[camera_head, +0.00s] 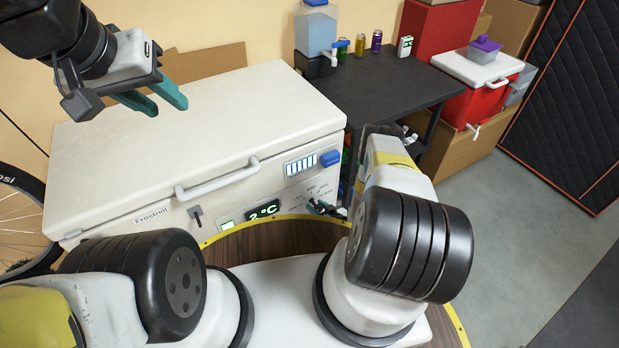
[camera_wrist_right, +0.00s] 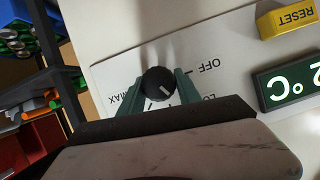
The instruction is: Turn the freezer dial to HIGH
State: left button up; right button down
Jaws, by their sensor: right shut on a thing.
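The white chest freezer (camera_head: 205,120) stands against the wall, lid closed. Its control panel is on the front, at the right end. The black round freezer dial (camera_wrist_right: 158,83) shows in the right wrist view, with the panel upside down. My left gripper (camera_head: 168,105) is open and empty above the lid.
A green temperature display (camera_wrist_right: 290,85) and a yellow RESET button (camera_wrist_right: 287,18) sit beside the dial. The freezer handle (camera_head: 217,180) sticks out in front. A dark table (camera_head: 390,85) with cans and a water dispenser (camera_head: 316,28) stands right of the freezer.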

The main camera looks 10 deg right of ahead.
jog(key=m+y, duration=0.1)
jog(key=m, duration=0.1)
jog(key=shift+d+m+y, duration=0.15)
jog(key=shift+m+y, duration=0.15)
jog(key=shift+f+m+g+y, duration=0.1)
jog(key=shift+m+g+y, duration=0.2)
jog(key=shift+m+y, duration=0.7)
jog(key=m+y, duration=0.1)
jog(key=m, duration=0.2)
jog(key=shift+f, duration=0.1)
jog(key=shift+m+t+y, duration=0.4)
jog(key=shift+m+y, duration=0.4)
jog(key=shift+m, duration=0.7)
jog(key=shift+w, duration=0.1)
jog(key=c, duration=0.8)
grip_release()
jog(key=shift+c, duration=0.2)
jog(key=shift+d, duration=0.1)
